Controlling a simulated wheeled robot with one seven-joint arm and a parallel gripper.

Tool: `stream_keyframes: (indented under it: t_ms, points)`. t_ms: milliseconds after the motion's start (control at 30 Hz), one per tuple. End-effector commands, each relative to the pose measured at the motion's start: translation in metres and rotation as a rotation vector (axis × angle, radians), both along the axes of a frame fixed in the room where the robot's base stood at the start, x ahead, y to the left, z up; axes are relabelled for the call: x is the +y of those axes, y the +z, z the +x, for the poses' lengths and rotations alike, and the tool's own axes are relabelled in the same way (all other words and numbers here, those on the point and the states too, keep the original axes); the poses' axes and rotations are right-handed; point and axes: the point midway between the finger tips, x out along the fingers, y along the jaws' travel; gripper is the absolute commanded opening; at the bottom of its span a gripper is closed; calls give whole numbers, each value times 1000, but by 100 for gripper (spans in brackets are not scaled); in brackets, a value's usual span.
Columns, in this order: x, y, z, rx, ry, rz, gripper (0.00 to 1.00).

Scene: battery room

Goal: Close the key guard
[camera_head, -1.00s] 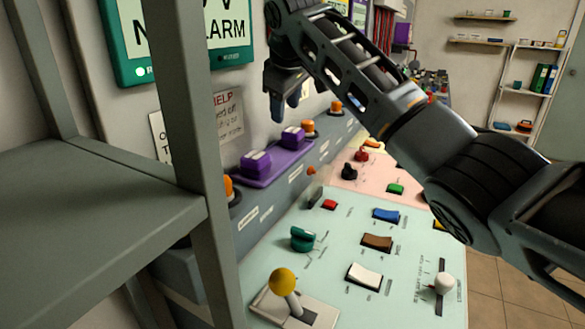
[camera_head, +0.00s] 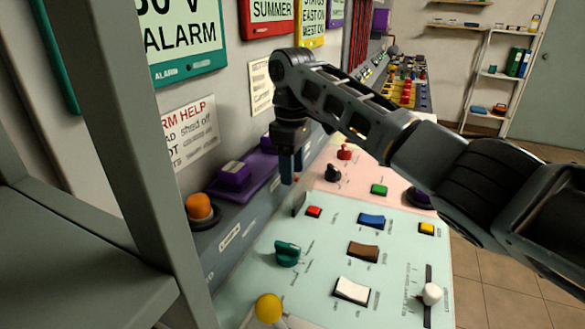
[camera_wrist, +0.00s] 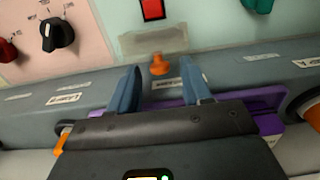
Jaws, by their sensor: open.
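The key guard looks to be the small grey flap (camera_head: 299,203) standing upright beside the red key (camera_head: 313,212) on the pale green panel. In the wrist view the guard (camera_wrist: 150,41) is a dull flat plate just below the red key (camera_wrist: 152,9); the key is uncovered. My gripper (camera_head: 290,168) points down above the edge of the console, behind the guard. In the wrist view its blue fingers (camera_wrist: 166,82) are open, with a small orange knob (camera_wrist: 159,66) seen between them. Nothing is held. I cannot tell whether a finger touches anything.
A purple block (camera_head: 234,177) and an orange button (camera_head: 202,208) sit on the grey ledge to the left. A teal knob (camera_head: 287,253), blue rocker (camera_head: 371,220) and brown rocker (camera_head: 363,252) are near on the panel. A grey shelf post (camera_head: 110,130) stands at left.

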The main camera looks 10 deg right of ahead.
Motion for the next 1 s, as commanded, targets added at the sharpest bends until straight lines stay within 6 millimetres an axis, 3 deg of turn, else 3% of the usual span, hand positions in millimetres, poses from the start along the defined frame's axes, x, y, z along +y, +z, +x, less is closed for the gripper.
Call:
stream_keyframes:
  t_ms: [400, 900, 1000]
  points:
    - [0, -10, 0, -2, 0, 0, 49]
    - [0, -10, 0, -1, 0, 0, 1]
    - [0, -10, 0, -1, 0, 0, 0]
